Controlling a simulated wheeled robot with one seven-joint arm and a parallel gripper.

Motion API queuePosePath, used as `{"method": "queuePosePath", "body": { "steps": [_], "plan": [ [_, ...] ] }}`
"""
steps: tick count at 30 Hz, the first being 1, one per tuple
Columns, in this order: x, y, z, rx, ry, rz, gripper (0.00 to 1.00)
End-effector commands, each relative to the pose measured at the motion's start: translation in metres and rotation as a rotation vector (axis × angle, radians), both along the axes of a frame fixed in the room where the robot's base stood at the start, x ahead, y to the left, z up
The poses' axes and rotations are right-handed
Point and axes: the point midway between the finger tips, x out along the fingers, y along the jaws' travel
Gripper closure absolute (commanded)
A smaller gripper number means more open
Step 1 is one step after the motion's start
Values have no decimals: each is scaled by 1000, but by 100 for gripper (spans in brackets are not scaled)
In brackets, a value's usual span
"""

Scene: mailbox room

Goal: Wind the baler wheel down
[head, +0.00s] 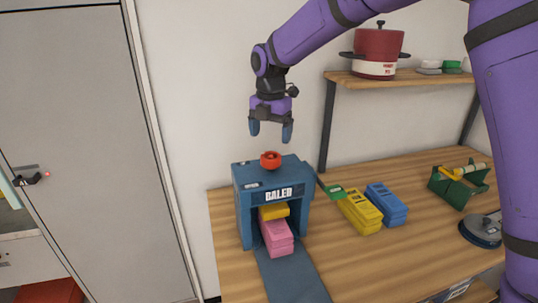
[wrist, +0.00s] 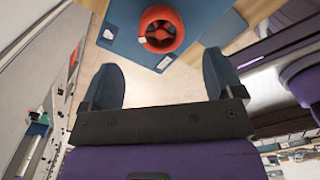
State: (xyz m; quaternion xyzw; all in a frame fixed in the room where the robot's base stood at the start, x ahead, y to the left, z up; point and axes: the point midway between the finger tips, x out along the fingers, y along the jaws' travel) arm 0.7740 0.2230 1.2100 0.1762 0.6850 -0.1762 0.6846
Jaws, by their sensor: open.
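The blue baler (head: 245,195) stands at the left end of the wooden table, its front marked BALED. The red wheel (head: 270,160) sits on its top and also shows in the wrist view (wrist: 161,28). A yellow press plate (head: 273,211) shows inside the baler, above a pink stack (head: 277,236) in its opening; I cannot tell whether they touch. My gripper (head: 271,132) points down above the wheel, apart from it. Its two blue fingers are open and empty in the wrist view (wrist: 163,82), with the wheel beyond their tips.
Yellow (head: 360,211) and blue (head: 386,204) stacks lie right of the baler. A green device (head: 460,187) and a round grey-blue item (head: 483,229) stand farther right. A shelf (head: 400,81) with a red pot (head: 377,52) hangs behind. A grey door (head: 80,130) is at left.

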Motion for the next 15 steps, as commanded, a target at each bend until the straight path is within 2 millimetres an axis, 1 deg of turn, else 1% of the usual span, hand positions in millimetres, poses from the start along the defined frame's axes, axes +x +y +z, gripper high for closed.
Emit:
{"method": "queuePosePath", "body": {
  "steps": [1,6,12,15],
  "plan": [
    [-1,0,-11,-3,4,1,14],
    [-1,0,-40,-3,4,0,14],
    [-1,0,-63,-1,0,-1,14],
    [-1,0,-68,-1,0,-2,14]
  ]
}}
